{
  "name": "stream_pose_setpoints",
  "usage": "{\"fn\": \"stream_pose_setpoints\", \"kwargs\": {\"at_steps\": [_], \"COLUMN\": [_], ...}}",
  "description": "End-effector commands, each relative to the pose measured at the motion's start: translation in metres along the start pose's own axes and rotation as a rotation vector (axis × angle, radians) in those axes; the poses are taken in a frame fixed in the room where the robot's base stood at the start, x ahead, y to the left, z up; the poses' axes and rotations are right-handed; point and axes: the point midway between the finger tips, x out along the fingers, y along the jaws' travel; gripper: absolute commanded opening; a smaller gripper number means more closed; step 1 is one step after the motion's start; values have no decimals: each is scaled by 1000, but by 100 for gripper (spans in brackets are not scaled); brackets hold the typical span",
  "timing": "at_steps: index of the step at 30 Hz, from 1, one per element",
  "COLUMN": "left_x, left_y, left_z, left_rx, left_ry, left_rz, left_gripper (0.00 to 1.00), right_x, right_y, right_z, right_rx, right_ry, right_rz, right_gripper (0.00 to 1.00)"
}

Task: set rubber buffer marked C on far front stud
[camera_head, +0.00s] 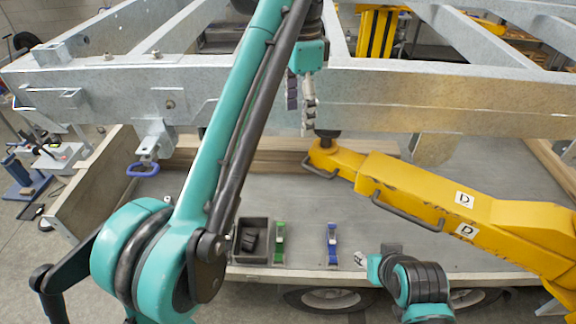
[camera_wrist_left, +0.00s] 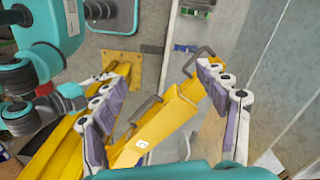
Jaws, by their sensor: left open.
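My left gripper (camera_head: 302,100) hangs fingers down in front of the grey trailer frame (camera_head: 440,100), near the black-topped end of the yellow arm. In the left wrist view its fingers (camera_wrist_left: 165,105) are spread apart with nothing held between them; yellow metalwork shows beyond them. Dark blocks (camera_head: 249,239), perhaps rubber buffers, lie in a grey bin (camera_head: 237,259) on the deck. I cannot read a letter C on any of them. Bolt-like ends (camera_head: 170,104) show on the frame, but I cannot tell which is the far front stud.
A yellow arm (camera_head: 400,190) with D labels and dark handles reaches in from the right below the frame. A green clamp-like item (camera_head: 279,243) and a blue one (camera_head: 332,245) stand right of the bin. A blue ring (camera_head: 142,170) hangs at left. Mid-deck is mostly clear.

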Motion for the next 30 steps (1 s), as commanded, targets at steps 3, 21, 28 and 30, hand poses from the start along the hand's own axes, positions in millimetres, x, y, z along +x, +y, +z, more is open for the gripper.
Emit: {"fn": "stream_pose_setpoints", "kwargs": {"at_steps": [3, 21, 28, 30], "left_x": [28, 142, 164, 166], "left_y": [-10, -50, -56, -57], "left_z": [0, 3, 5, 5], "left_rx": [-38, -216, -252, -257], "left_ry": [0, 0, 0, 0], "left_rz": [0, 0, 0, 0], "left_gripper": [73, 73, 73, 73], "right_x": [12, 53, 60, 60], "right_y": [0, 0, 0, 0], "right_z": [9, 38, 43, 43], "right_rx": [0, 0, 0, 0], "right_ry": [0, 0, 0, 0], "right_rz": [0, 0, 0, 0], "right_gripper": [40, 40, 40, 40]}}
